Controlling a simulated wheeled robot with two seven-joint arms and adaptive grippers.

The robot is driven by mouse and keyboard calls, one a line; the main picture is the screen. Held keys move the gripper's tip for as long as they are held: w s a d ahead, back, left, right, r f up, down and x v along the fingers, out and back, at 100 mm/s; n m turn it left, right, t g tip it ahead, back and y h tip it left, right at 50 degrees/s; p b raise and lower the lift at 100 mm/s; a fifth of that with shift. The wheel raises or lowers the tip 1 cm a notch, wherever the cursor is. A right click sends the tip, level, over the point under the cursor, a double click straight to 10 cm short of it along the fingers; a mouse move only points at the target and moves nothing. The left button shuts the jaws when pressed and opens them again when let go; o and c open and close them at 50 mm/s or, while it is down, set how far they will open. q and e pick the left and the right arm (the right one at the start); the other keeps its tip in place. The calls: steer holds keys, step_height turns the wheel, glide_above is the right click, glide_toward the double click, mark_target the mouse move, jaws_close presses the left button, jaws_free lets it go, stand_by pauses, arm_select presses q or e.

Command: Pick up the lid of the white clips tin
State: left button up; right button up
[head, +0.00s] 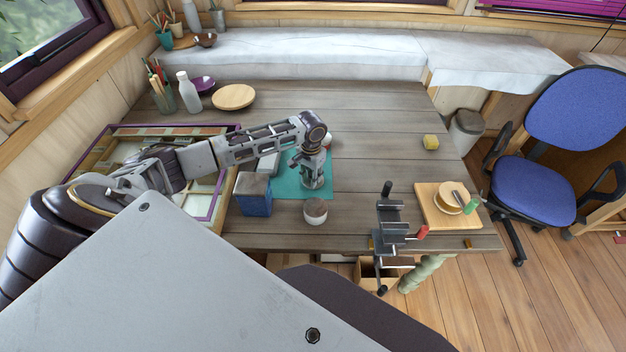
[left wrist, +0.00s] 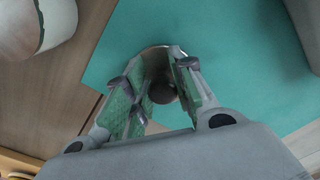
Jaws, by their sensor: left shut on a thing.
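My left gripper (head: 314,183) points down over the teal mat (head: 292,188) on the table. In the left wrist view its fingers (left wrist: 158,90) are closed around a small round piece with a dark knob (left wrist: 162,93), which looks like the lid. The fingers hide most of it, and I cannot tell whether it touches the mat or a tin below. A white round pot (head: 316,213) with a brownish top stands just in front of the gripper. It also shows at the upper left of the left wrist view (left wrist: 35,25). My right gripper is not in view.
A blue box (head: 254,197) stands left of the pot. A clamp (head: 388,230) and a wooden board (head: 446,205) are at the front right. A framed window panel (head: 215,205) lies at the left.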

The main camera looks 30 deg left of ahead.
arm_select(q)
steer(key=shift+s+d+f, duration=0.1)
steer(key=shift+s+f, duration=0.2)
steer(key=r, duration=1)
steer(key=shift+w+r, duration=0.1)
steer(key=shift+w, duration=0.15)
steer(key=shift+r, duration=0.1)
